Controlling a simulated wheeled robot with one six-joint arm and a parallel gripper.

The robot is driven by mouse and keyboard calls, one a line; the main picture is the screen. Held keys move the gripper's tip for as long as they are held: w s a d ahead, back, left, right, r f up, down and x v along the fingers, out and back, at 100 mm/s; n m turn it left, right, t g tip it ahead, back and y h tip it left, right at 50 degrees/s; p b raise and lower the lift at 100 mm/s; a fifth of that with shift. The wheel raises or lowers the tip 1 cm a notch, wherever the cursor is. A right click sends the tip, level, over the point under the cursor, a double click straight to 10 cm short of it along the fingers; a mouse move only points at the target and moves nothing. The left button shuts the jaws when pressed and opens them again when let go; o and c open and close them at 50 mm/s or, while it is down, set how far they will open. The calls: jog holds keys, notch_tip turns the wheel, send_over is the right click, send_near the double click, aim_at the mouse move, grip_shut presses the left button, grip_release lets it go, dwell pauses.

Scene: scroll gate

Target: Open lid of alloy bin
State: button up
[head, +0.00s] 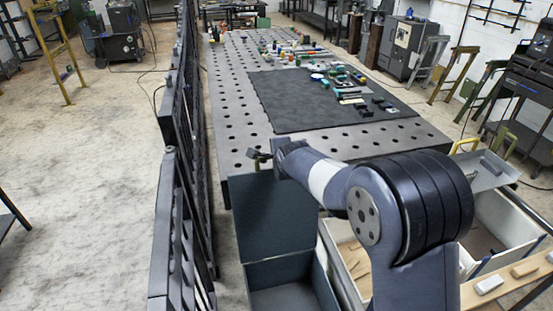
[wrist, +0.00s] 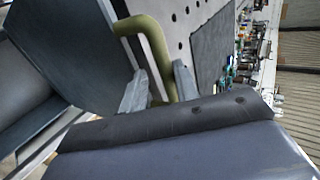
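The alloy bin (head: 283,296) is at the bottom middle of the head view, a blue-grey box with its mouth uncovered. Its dark blue-grey lid (head: 272,215) stands roughly upright at the bin's far side, raised off the mouth. In the wrist view the lid (wrist: 75,45) fills the upper left. An olive bar handle (wrist: 150,32) sits by the lid's edge. My gripper (wrist: 160,90) is at this handle, one pale finger on each side of the bar. The fingers stand apart, with a gap at the left one. In the head view my gripper (head: 262,156) is at the lid's top edge.
A perforated metal table (head: 235,120) lies just beyond the lid, with a black mat (head: 300,105) and many small parts. A dark slatted gate (head: 182,235) runs along the left. White-walled bins (head: 495,215) with wood pieces are at the right.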

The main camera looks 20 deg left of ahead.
jog(key=shift+o, duration=0.2)
jog(key=b+v, duration=0.2)
jog(key=v, duration=0.9)
jog(key=shift+b, duration=0.3)
jog(key=shift+f, duration=0.1)
jog(key=p+x, duration=0.2)
jog(key=x, duration=0.7)
jog(key=shift+w+a+f, duration=0.15)
jog(key=shift+w+a, duration=0.05)
jog(key=shift+w, duration=0.1)
jog(key=shift+d, duration=0.1)
